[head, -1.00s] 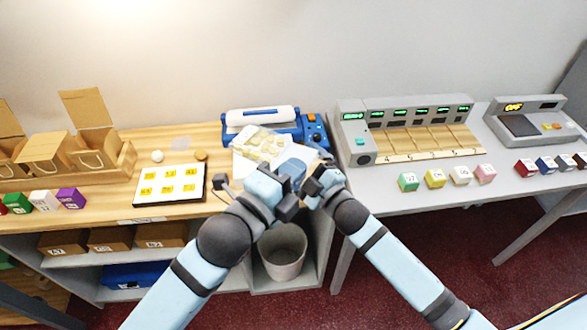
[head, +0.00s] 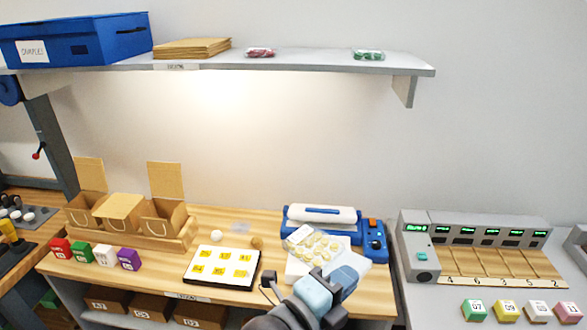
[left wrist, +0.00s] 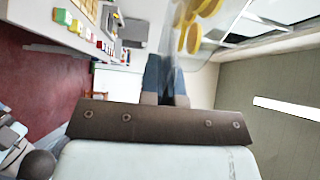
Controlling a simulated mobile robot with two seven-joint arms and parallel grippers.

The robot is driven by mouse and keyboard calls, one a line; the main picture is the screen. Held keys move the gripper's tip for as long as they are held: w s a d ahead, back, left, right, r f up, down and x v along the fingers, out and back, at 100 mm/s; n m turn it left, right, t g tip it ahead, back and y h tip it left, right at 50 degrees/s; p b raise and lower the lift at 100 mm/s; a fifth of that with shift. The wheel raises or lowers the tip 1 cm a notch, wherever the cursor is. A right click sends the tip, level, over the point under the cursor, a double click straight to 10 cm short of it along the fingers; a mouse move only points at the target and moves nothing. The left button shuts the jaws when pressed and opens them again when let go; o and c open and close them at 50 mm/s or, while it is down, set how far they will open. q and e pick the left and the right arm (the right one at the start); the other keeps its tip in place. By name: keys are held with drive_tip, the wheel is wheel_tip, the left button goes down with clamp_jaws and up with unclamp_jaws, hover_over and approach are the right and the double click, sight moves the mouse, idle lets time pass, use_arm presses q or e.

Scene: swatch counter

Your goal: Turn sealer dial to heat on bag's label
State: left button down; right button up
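The blue sealer (head: 292,213) with a white top bar stands on the wooden counter. Its control panel (head: 374,241) is on its right end, with an orange part and a small dark dial (head: 376,245); the setting is too small to read. A clear bag (head: 317,243) of pale yellow discs is in front of the sealer, overlapping its front. No label text on it is readable. My left gripper (head: 346,277) is at the bag's near edge; in the left wrist view its blue fingers (left wrist: 164,76) are closed on the bag (left wrist: 206,45). My right gripper is out of view.
A white card with yellow squares (head: 222,268) lies left of the bag. Paper bags in a wooden holder (head: 150,240) and coloured cubes stand further left. A grey machine with green displays (head: 418,240) is to the right. A shelf (head: 290,63) hangs above.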

use_arm(q)
drive_tip(key=w+a+f+n+t+y, duration=0.2)
drive_tip(key=a+n+y, duration=0.1)
drive_tip(key=a, duration=0.5)
drive_tip(key=w+a+f+n+t+y, duration=0.2)
drive_tip(key=a+t+y, duration=0.15)
drive_tip(key=a, duration=0.45)
drive_tip(key=w+a+f+n+t+y, duration=0.1)
drive_tip(key=w+a+f+n+y, duration=0.2)
drive_tip(key=a, duration=0.6)
drive_tip(key=s+a+f+n+y, duration=0.1)
drive_tip(key=s+a+y, duration=0.1)
drive_tip(key=a, duration=0.3)
drive_tip(key=s+a+f+n+y, duration=0.1)
drive_tip(key=s+a+f+y, duration=0.1)
drive_tip(key=a, duration=0.4)
drive_tip(key=shift+n+t+y, duration=0.3)
drive_tip(key=shift+t+y, duration=0.15)
drive_tip(key=shift+y, duration=0.1)
drive_tip(key=shift+d+f, duration=0.1)
